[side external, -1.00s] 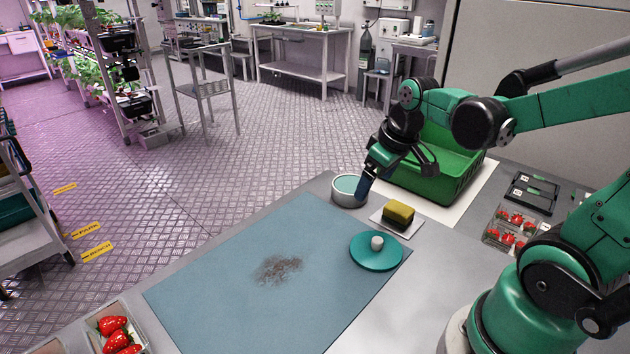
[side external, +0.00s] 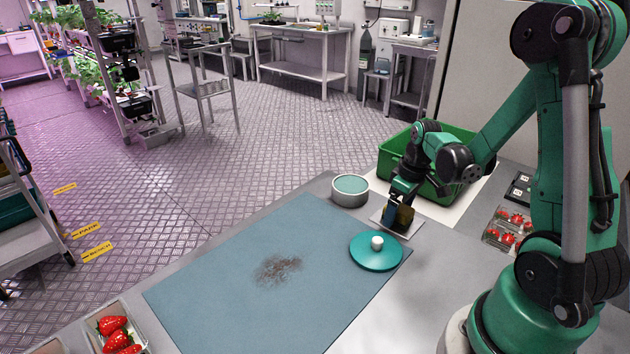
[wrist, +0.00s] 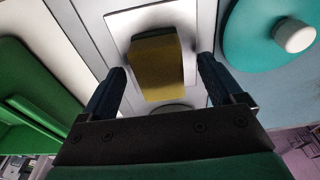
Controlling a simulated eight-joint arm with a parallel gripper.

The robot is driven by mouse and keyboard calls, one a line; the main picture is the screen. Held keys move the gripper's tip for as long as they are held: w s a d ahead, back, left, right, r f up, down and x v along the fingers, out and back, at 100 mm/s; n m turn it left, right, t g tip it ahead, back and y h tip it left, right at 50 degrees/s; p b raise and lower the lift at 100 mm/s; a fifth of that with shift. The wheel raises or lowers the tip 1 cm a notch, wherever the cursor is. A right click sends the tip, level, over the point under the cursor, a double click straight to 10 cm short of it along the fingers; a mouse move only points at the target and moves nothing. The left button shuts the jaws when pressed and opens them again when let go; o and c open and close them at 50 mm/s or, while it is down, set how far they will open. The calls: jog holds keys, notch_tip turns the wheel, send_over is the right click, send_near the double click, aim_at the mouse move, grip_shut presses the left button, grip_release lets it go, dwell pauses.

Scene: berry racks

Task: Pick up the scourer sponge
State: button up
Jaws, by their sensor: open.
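The scourer sponge (side external: 404,217) is a yellow block with a dark layer, lying on a white square tile on the bench. In the wrist view the sponge (wrist: 157,68) lies between my two open fingers, with a gap on each side. My gripper (side external: 396,213) is open and points down at the sponge, with a finger on its near left side hiding part of it. In the wrist view my gripper (wrist: 160,90) has one dark blue finger left and one right of the sponge. I cannot tell exactly how low the fingertips are.
A teal lid with a white knob (side external: 376,251) lies just in front of the tile (side external: 421,228). A round pot (side external: 350,192) stands to the left. A green crate (side external: 392,165) stands behind. A blue mat (side external: 240,290) with a dark smear covers the front left.

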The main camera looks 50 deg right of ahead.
jog(key=shift+f, duration=0.1)
grip_shut()
dwell(0.3)
notch_tip(320, 180, up, 20)
dwell(0.7)
